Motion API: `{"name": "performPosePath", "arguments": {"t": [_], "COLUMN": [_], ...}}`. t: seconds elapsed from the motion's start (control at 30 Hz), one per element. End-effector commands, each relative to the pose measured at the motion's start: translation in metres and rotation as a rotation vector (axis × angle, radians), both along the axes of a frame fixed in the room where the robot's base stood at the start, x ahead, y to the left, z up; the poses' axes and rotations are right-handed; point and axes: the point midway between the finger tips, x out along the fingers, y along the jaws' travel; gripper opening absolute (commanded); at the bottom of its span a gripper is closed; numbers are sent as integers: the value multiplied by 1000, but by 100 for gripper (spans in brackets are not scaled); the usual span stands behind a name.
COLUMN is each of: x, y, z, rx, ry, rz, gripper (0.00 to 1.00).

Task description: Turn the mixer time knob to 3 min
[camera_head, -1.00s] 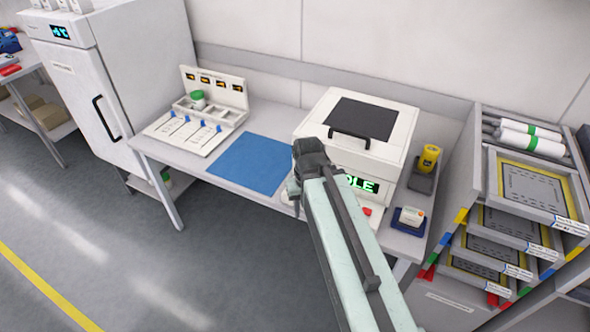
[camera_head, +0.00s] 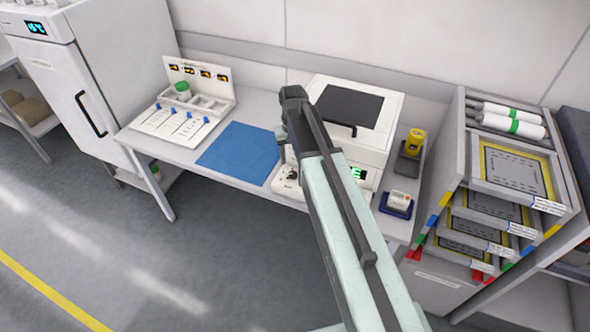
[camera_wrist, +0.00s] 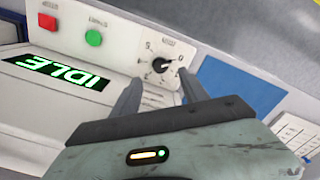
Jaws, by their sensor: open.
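The mixer (camera_head: 372,158) is a white box with a dark lid window on the bench. In the wrist view its panel appears turned, with a round black knob (camera_wrist: 161,65) on a white dial. A pale mark shows on the knob, but I cannot read its setting surely. The panel also has a green IDLE display (camera_wrist: 57,71), a red button (camera_wrist: 47,21) and a green button (camera_wrist: 94,37). My gripper (camera_wrist: 160,80) is open and empty. Its fingers point at the panel, and the knob appears between and just beyond their tips. In the head view my arm hides part of the mixer front.
A blue mat (camera_head: 238,153) lies left of the mixer, with a white rack (camera_head: 218,103) beyond. A yellow container (camera_head: 414,141) and a small white item in a blue tray (camera_head: 397,208) stand right of it. A shelf of trays (camera_head: 512,172) stands farther right.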

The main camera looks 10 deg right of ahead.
Motion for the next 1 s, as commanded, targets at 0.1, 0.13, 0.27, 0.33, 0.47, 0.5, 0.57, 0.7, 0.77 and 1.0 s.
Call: {"name": "performPosePath", "arguments": {"t": [0.1, 0.13, 0.27, 0.33, 0.47, 0.5, 0.57, 0.7, 0.77, 1.0], "x": [0, 0, 0, 0, -1, -1, -1, -1, -1, -1], "y": [0, 0, 1, 1, 1, 1, 1, 1, 1, 2], "z": [-14, -19, -41, -54, -74, -77, -79, -77, -77, -76], "rx": [0, 0, 0, 0, 0, 0, 0, 0, 0, 0], "ry": [0, 0, 0, 0, 0, 0, 0, 0, 0, 0], "rz": [1, 1, 2, 2, 2, 2, 2, 2, 3, 3], "gripper": [52, 52, 52, 52, 52, 52, 52, 52, 52, 0]}}
